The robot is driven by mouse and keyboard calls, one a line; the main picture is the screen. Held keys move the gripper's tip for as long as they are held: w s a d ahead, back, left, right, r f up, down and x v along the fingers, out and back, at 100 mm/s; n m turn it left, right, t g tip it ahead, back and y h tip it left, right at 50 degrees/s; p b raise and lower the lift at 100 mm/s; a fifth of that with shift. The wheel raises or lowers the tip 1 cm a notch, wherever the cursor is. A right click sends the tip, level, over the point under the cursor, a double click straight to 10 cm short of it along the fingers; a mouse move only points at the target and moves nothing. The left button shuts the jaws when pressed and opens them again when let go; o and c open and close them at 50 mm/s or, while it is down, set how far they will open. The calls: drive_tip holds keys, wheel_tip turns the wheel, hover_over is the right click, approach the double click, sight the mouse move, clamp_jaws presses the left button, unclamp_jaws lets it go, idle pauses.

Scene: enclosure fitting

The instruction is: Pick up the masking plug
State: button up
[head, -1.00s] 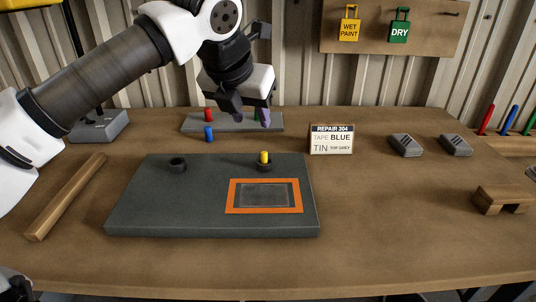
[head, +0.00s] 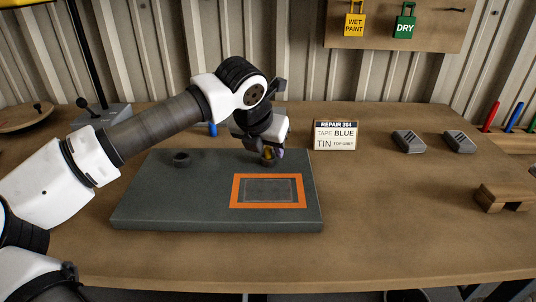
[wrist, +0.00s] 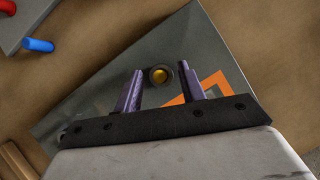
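The masking plug appears to be the small yellow plug (wrist: 160,75) seated in a dark round socket on the grey panel (head: 150,205). In the wrist view it shows from above, between and a little beyond my fingertips. My gripper (wrist: 161,82) is open, with its two purple fingers apart and nothing between them that I can see touching. In the head view my gripper (head: 275,152) is low over the panel's back right part, and it partly hides the plug (head: 268,150).
An orange-framed rectangle (head: 235,190) lies on the panel near the plug. An empty dark ring (head: 181,159) stands at the panel's back left. A repair card (head: 336,135) stands behind right.

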clamp_jaws()
drive_tip(key=shift+r, duration=0.1)
idle(0.3)
